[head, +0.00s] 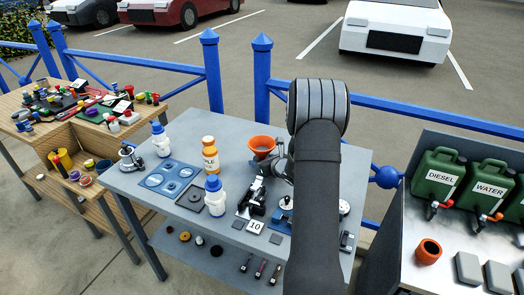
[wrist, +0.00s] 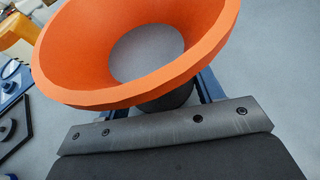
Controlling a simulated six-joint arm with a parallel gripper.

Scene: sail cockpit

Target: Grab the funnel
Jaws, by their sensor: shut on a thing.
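The orange funnel (head: 262,142) is at the back of the grey table, just left of my arm in the head view. Its wide mouth faces up. In the wrist view the funnel (wrist: 75,80) fills the upper part, with grey surface showing through its round opening. My gripper (head: 268,165) is at the funnel's underside and is shut on it, below the rim. In the wrist view the rim hides most of the fingers and the grip point. I cannot tell whether the funnel's lower end touches the table.
On the grey table (head: 125,179) stand an orange-capped bottle (head: 210,155), white blue-capped bottles (head: 160,140), a blue tray (head: 170,178) and a black device (head: 252,200). Right, a bench carries green jerrycans (head: 438,172) and an orange pot (head: 428,251). A blue railing (head: 212,75) runs behind.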

